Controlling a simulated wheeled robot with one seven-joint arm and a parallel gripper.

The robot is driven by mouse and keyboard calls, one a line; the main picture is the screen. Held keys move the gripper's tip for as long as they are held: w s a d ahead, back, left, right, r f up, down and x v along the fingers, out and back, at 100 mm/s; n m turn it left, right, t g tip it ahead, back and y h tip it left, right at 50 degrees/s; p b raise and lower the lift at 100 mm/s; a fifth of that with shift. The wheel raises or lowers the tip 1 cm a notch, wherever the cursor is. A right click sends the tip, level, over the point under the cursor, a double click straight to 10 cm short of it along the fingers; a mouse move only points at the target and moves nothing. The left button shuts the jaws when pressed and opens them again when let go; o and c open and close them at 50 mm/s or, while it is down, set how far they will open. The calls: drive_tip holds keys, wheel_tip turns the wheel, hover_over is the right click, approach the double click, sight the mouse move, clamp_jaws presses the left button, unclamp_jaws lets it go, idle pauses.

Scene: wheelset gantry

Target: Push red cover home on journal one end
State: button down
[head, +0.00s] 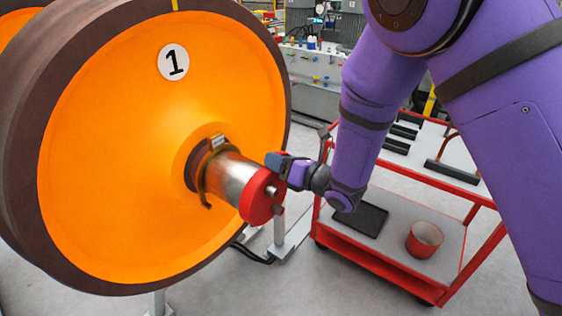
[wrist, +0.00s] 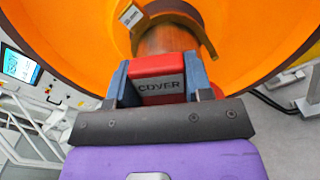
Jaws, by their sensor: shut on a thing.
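The red cover (head: 262,197) sits at the outer end of the steel journal (head: 231,176), which sticks out of the orange wheel marked 1 (head: 110,150). In the wrist view the red cover (wrist: 160,80), with a label reading COVER, lies between the two blue fingers of my gripper (wrist: 160,88). In the head view my gripper (head: 276,168) is at the cover's upper right side. It is shut on the cover. The journal (wrist: 166,40) shows right behind the cover. Whether the cover is fully seated cannot be told.
A curved brass-coloured piece with a small tag (head: 216,142) hangs around the journal near the hub. A red cart (head: 385,258) stands at right, with a black tray (head: 361,219) and a red-and-white round container (head: 424,240). A grey post (head: 279,235) stands below the cover.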

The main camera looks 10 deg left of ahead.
drive_tip(key=shift+a, duration=0.2)
drive_tip(key=shift+c, duration=2.3)
unclamp_jaws()
drive_tip(key=v, duration=1.1)
drive_tip(key=shift+w+a, duration=0.1)
